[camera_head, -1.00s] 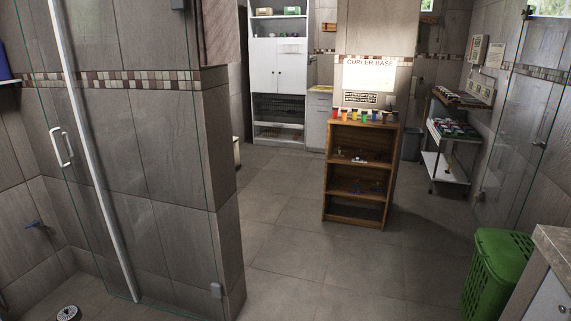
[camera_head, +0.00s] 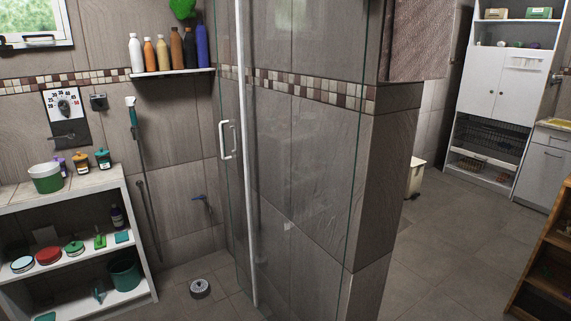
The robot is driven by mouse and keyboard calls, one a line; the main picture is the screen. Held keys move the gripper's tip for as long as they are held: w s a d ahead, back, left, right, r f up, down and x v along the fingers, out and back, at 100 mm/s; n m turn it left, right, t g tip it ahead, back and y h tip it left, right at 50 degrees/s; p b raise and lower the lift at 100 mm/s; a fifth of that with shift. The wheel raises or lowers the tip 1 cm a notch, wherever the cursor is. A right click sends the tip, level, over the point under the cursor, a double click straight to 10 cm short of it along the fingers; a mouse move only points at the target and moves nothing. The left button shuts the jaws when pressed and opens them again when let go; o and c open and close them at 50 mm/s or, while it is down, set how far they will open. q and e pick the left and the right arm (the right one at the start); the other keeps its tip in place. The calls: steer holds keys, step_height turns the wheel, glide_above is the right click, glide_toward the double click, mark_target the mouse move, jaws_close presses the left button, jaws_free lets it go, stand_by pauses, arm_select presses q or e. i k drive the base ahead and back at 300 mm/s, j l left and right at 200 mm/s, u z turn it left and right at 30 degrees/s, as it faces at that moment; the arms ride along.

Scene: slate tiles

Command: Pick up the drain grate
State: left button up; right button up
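A round grey drain grate (camera_head: 200,288) with a dark centre lies on the tiled shower floor, low in the head view and left of the middle. It sits between the white shelf unit on the left and the glass shower panel on the right. Nothing covers it. Neither of my grippers shows in the head view.
A glass shower panel (camera_head: 300,150) with a white handle (camera_head: 227,139) stands beside a tiled wall end (camera_head: 385,190). A white shelf unit (camera_head: 140,235) holds jars and tins at left. Bottles line a wall shelf (camera_head: 172,72). The grey floor (camera_head: 440,255) at right is open.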

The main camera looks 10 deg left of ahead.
mark_target(200, 289)
steer(key=i+l+u, duration=0.15)
steer(key=i+u, duration=0.25)
steer(key=i+l+u, duration=0.15)
steer(key=u, duration=0.2)
steer(key=i+l+u, duration=0.2)
steer(key=l+u, duration=0.2)
steer(key=i+l+u, duration=0.15)
steer(key=l+u, duration=0.2)
steer(key=i+j+z, duration=0.1)
steer(key=i+j, duration=0.15)
steer(key=i, duration=0.15)
